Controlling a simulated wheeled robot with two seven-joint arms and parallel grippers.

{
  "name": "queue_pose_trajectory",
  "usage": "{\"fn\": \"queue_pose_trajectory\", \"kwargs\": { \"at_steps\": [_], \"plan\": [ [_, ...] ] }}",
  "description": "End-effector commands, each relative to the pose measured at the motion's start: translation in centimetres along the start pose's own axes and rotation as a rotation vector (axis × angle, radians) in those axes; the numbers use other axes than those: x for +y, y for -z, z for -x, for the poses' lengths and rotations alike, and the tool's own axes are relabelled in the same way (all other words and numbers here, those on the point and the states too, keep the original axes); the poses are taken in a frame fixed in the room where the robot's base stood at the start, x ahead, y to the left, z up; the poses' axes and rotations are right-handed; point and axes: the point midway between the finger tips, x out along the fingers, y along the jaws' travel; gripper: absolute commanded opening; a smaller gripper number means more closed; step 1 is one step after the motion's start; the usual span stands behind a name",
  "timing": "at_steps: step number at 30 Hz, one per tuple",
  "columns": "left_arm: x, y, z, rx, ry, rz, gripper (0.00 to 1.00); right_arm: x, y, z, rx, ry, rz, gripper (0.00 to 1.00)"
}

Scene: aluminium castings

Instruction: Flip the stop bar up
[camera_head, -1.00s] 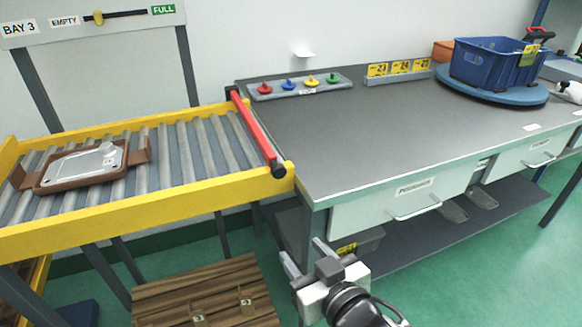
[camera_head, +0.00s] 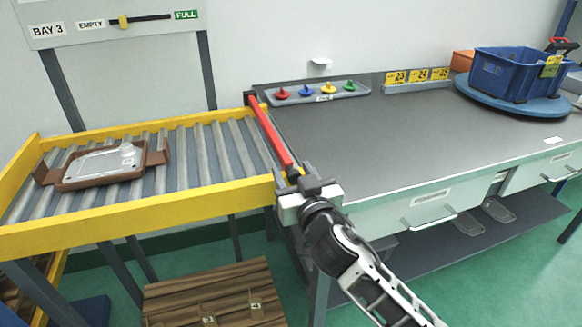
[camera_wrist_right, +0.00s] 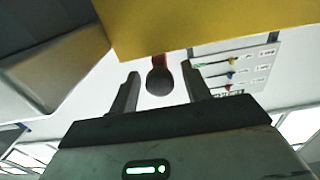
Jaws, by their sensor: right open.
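The red stop bar (camera_head: 271,135) lies flat across the right end of the roller conveyor, from the black fitting (camera_head: 250,98) at the far rail to the near yellow rail. My right gripper (camera_head: 288,177) is at the bar's near end and partly hides it. In the right wrist view my gripper (camera_wrist_right: 161,76) is open, and the bar's dark round end knob (camera_wrist_right: 159,82) shows between its fingertips, with a gap to each finger. A short piece of the red bar (camera_wrist_right: 158,61) shows above the knob. My left gripper is not in view.
The yellow rail (camera_head: 150,214) runs along the conveyor's near side. A brown tray (camera_head: 72,184) with a grey casting sits on the rollers at left. The grey workbench (camera_head: 390,140) right of the bar is mostly clear. A blue crate (camera_head: 500,75) stands at its back right.

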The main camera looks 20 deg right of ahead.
Motion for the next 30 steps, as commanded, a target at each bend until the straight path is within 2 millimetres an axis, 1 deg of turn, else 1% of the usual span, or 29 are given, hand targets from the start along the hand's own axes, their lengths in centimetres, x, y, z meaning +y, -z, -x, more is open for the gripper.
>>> {"fn": "queue_pose_trajectory", "kwargs": {
  "at_steps": [1, 3, 6, 15, 17, 18, 20, 21, 26, 30],
  "plan": [
    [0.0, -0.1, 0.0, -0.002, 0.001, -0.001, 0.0, 0.0, 0.1, -0.7, 0.001, 0.0, 0.001, 0.48],
    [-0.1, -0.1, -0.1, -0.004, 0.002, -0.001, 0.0, 0.0, 0.0, -1.3, 0.0, 0.0, 0.0, 0.48],
    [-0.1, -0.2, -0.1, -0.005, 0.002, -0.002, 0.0, 0.0, 0.0, -1.8, -0.001, 0.001, 0.0, 0.48],
    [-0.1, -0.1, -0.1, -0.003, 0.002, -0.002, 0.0, -0.1, 0.0, -1.9, 0.0, 0.001, -0.001, 0.48],
    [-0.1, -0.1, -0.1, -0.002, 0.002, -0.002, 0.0, -0.1, -0.1, -1.9, 0.0, 0.001, -0.001, 0.31],
    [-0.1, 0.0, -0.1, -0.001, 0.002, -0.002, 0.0, -0.1, -0.1, -1.9, -0.001, 0.001, -0.001, 0.2],
    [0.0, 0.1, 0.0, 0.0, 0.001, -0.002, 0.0, 0.0, -0.1, -1.9, -0.001, 0.001, -0.001, 0.03],
    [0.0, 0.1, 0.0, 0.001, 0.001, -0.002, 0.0, 0.0, -0.1, -1.9, -0.001, 0.001, -0.001, 0.0],
    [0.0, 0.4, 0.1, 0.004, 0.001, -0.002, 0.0, 0.1, 0.2, -2.0, 0.0, -0.002, -0.001, 0.0],
    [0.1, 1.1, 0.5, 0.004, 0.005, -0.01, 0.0, 0.8, 1.6, -2.8, 0.002, -0.014, -0.002, 0.0]
  ]
}}
